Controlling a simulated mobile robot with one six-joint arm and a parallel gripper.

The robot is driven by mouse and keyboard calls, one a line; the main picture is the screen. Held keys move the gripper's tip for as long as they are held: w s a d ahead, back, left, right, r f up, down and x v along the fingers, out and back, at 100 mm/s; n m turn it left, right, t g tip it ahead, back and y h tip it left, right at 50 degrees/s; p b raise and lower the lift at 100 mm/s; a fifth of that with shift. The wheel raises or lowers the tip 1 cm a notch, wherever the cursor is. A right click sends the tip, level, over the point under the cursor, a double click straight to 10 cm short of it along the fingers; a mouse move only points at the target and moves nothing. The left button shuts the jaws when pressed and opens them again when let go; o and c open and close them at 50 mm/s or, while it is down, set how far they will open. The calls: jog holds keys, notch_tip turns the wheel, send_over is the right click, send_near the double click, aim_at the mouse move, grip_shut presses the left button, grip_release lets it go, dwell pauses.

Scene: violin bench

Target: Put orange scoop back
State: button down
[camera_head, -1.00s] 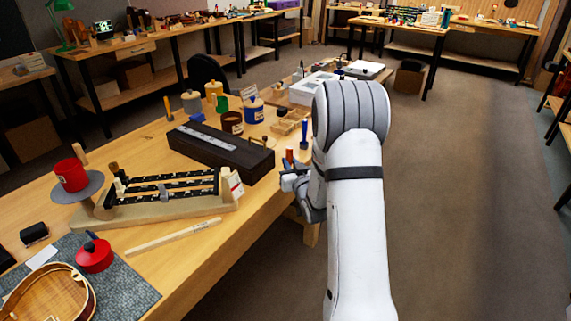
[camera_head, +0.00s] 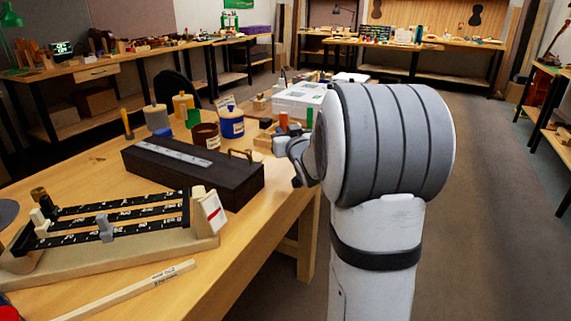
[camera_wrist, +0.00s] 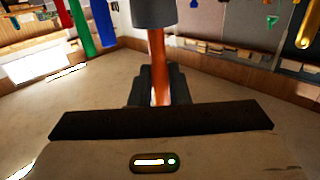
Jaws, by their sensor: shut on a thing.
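The orange scoop (camera_wrist: 158,68) shows in the wrist view as an orange shaft standing up between the dark jaws. My gripper (camera_wrist: 156,90) is shut on it. A dark grey cylindrical piece (camera_wrist: 153,12) sits at the shaft's far end; I cannot tell whether it is part of the scoop. In the head view the orange piece (camera_head: 283,121) shows just above my gripper (camera_head: 283,143), at the bench's right edge. My arm hides part of this area. Where the scoop belongs is not clear from these frames.
A dark long box (camera_head: 190,177) and a balance scale (camera_head: 110,232) lie on the bench. Behind them stand a brown pot (camera_head: 205,136), a blue pot (camera_head: 232,124) and a white box (camera_head: 299,98).

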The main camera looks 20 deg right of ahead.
notch_tip(320, 180, down, 7)
jog(key=shift+s+d+r+b, duration=0.1)
jog(key=shift+r+b, duration=0.05)
jog(key=shift+b, duration=0.65)
jog(key=c, duration=1.4)
grip_release()
jog(key=shift+r, duration=0.15)
jog(key=s, duration=0.4)
jog(key=s+a, duration=0.1)
jog(key=s, duration=0.3)
jog(key=s+p, duration=0.1)
jog(key=s, duration=0.3)
jog(key=shift+a, duration=0.2)
